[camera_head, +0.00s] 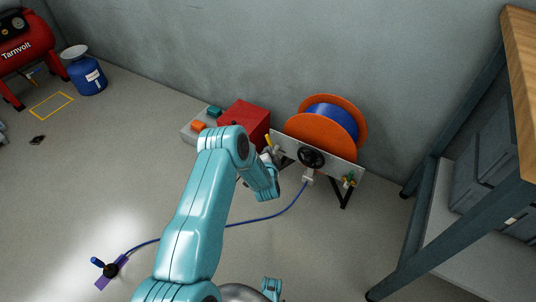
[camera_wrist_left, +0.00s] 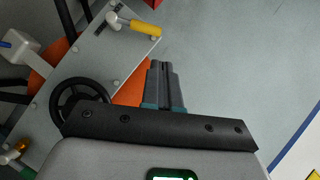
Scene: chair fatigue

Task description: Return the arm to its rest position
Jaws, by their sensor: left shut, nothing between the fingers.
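My left arm (camera_head: 195,215) is teal. It rises from the bottom middle of the head view and bends down at its elbow, with the wrist (camera_head: 262,182) in front of the left end of the grey panel (camera_head: 338,166). My left gripper (camera_wrist_left: 162,75) shows in the wrist view with its dark fingers together and nothing between them. The fingertips are hard to make out in the head view. My right gripper is not in view.
The panel carries a black handwheel (camera_head: 311,158) and a yellow-handled valve (camera_wrist_left: 145,28). Behind it stands an orange reel (camera_head: 298,118). A red box (camera_head: 245,118) stands left of it. A blue hose (camera_head: 262,218) crosses the floor. A workbench (camera_head: 522,50) stands right.

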